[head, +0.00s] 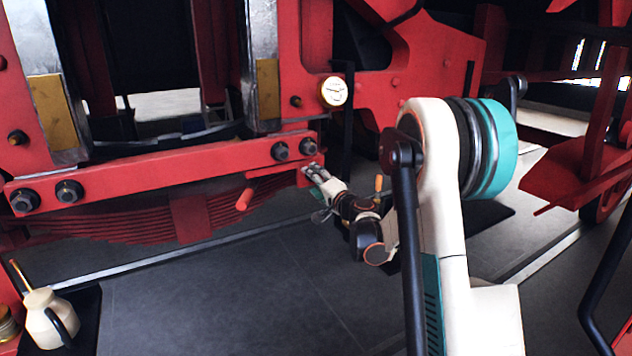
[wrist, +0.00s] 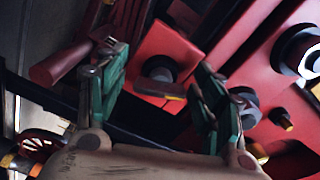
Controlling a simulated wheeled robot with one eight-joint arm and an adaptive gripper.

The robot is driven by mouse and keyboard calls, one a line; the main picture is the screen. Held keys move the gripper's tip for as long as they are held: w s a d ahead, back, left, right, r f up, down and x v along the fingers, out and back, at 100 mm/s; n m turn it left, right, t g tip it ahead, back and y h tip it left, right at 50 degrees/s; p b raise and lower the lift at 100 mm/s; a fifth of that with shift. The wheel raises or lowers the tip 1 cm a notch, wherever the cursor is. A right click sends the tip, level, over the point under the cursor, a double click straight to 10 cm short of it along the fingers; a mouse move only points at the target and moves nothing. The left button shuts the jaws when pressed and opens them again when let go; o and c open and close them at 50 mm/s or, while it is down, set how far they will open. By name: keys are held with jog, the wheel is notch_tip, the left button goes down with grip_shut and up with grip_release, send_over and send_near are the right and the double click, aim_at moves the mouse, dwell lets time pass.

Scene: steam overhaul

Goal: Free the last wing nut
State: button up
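My gripper (head: 318,179) reaches the right end of the red beam (head: 170,170) in the head view. In the wrist view its two green-padded fingers (wrist: 162,92) stand apart, with nothing visibly clamped between them. Beyond the gap is a red bracket (wrist: 165,50) with a dark round bolt or nut (wrist: 159,69). A thin brass-coloured piece (wrist: 160,94) crosses just below it; I cannot tell for sure whether it is the wing nut. In the head view the gripper hides this spot, and no wing nut is clear there.
A round gauge (head: 334,91) sits above the gripper. A red peg (head: 244,198) sticks out under the beam, left of the gripper. Dark bolts (head: 280,151) stud the beam. A cream oil can (head: 50,318) stands on a dark mat at lower left. The floor (head: 240,290) between is clear.

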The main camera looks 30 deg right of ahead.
jog(key=s, duration=1.2)
jog(key=shift+d, duration=0.25)
